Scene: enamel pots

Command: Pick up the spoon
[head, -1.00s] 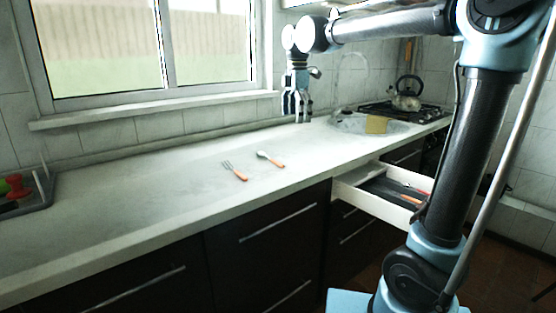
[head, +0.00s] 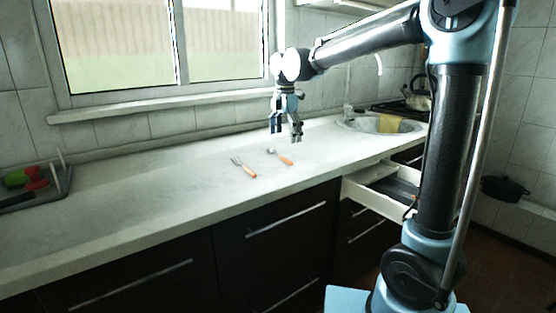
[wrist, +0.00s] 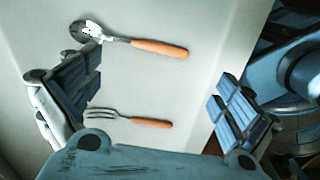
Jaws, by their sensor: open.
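The spoon (head: 280,157) lies on the pale countertop, with a metal bowl and an orange handle. In the wrist view the spoon (wrist: 150,46) lies across the upper part, its bowl to the left, partly near my left finger. A fork (head: 244,168) with an orange handle lies beside it, apart from it; in the wrist view the fork (wrist: 130,119) is below the spoon, between my fingers. My gripper (head: 286,138) is open and empty, pointing down above the counter near the spoon. In the wrist view my gripper (wrist: 152,105) has its fingers spread wide.
An open drawer (head: 372,203) juts out below the counter at right. A dish tray (head: 62,187) stands at far left.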

